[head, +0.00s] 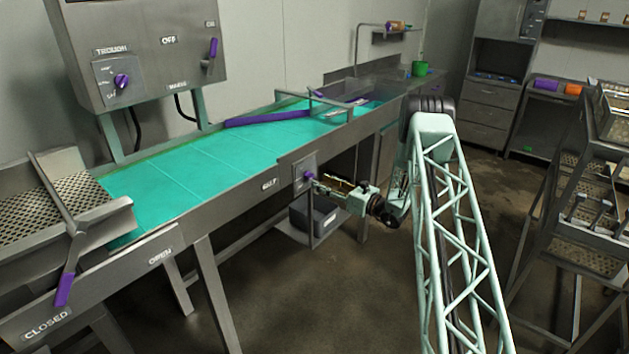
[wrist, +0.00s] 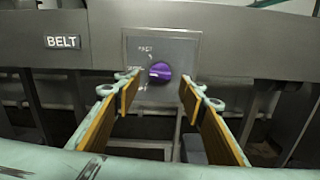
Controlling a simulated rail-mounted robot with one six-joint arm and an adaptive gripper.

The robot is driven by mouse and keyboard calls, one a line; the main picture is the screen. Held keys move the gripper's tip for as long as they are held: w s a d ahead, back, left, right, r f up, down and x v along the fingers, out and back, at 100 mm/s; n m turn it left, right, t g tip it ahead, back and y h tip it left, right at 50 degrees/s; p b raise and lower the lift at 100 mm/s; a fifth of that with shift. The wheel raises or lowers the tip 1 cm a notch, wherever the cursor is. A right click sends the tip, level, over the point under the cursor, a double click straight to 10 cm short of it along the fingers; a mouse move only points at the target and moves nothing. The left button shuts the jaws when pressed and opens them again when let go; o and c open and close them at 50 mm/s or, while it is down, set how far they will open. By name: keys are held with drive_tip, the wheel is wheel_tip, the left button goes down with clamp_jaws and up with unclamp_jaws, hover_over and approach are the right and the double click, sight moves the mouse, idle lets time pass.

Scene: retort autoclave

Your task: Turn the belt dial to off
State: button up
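The belt dial is a purple knob (wrist: 160,71) on a grey plate (wrist: 184,48) on the front of the conveyor frame, right of a BELT label (wrist: 62,42). The plate has small position markings; "FAST" reads at the top, the others are too small or partly hidden. In the head view the dial (head: 309,176) sits under the belt's near edge. My gripper (wrist: 157,86) is open, its two orange-padded fingers pointing at the dial, one on each side in the wrist view. I see no contact with the dial. In the head view my gripper (head: 318,185) is just right of the dial.
The teal conveyor belt (head: 200,165) runs above the dial. A control box (head: 140,50) with a purple trough dial (head: 121,81) and a lever (head: 212,48) stands behind it. A grey bin (head: 315,217) sits below. A metal rack (head: 590,210) stands at right.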

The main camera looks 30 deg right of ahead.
sight(312, 177)
drive_tip(key=shift+x, duration=2.5)
drive_tip(key=shift+c, duration=0.7)
drive_tip(key=c, duration=0.7)
